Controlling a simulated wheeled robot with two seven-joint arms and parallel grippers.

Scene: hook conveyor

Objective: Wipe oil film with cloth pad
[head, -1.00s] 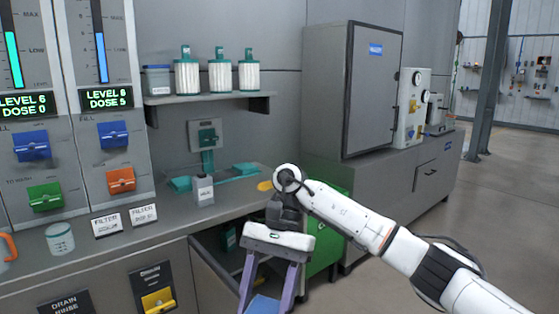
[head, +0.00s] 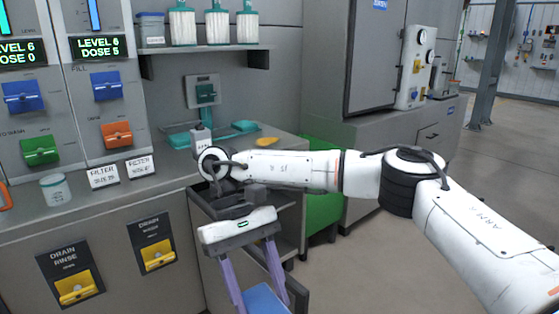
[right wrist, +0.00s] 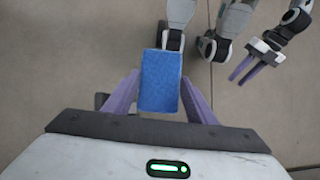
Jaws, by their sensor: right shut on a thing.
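My right gripper (head: 258,292) hangs low in front of the open cabinet below the counter, its purple fingers pointing down. It is shut on a blue cloth pad (head: 266,301), cut off by the bottom edge of the head view. In the right wrist view the blue pad (right wrist: 160,82) sits between the two fingers. A flat yellow-orange patch (head: 267,142), possibly the oil film, lies on the counter near its right end, well above and apart from the pad. My left gripper (right wrist: 243,73) shows only in the right wrist view, at upper right, away from the pad; its finger gap is unclear.
A grey bottle (head: 200,137) and teal fixtures (head: 240,127) stand on the counter. Yellow drain handles (head: 158,254) stick out of the front panel. A green cabinet side (head: 323,212) is right of the open cabinet. Floor at right is clear.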

